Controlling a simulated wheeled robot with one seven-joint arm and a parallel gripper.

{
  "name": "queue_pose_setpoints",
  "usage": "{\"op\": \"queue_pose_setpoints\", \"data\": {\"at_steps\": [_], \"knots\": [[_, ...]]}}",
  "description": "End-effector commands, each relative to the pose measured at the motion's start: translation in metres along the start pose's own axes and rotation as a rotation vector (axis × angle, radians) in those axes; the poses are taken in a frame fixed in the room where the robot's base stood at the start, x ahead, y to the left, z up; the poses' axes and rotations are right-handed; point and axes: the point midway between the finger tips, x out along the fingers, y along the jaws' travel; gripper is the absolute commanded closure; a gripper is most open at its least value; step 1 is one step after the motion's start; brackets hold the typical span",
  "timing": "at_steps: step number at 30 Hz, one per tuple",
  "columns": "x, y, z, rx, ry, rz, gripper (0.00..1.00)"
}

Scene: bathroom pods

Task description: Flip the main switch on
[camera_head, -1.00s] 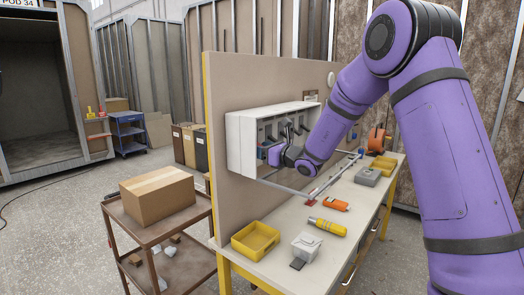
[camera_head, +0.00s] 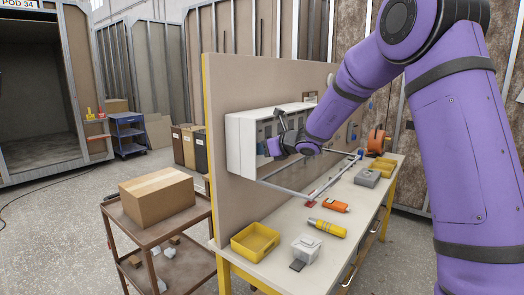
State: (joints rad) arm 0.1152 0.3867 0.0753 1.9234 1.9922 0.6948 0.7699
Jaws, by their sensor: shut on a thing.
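A white open-fronted electrical box (camera_head: 239,147) is mounted on the beige panel above the bench. It holds a row of dark switches with upright levers, partly hidden by my arm. My gripper (camera_head: 279,134) is at the front of the box, near its left and middle part. It is shut on a switch part, which I take to be the main switch; its fingers and wrist hide most of it. I cannot tell which way the lever points.
The bench (camera_head: 262,251) below carries a yellow tray (camera_head: 256,242), a white box (camera_head: 306,248), a yellow tool (camera_head: 327,228) and an orange tool (camera_head: 335,206). A metal rail frame (camera_head: 330,181) stands out below the box. A trolley with a carton (camera_head: 157,198) is at left.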

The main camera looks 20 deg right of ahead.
Motion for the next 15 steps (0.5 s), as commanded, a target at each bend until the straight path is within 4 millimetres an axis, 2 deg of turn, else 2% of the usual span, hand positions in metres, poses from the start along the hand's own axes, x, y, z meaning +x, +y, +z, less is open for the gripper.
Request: {"op": "queue_pose_setpoints", "data": {"at_steps": [15], "knots": [[-0.003,-0.0001,0.0118,-0.006,0.276,-0.001,0.96]]}}
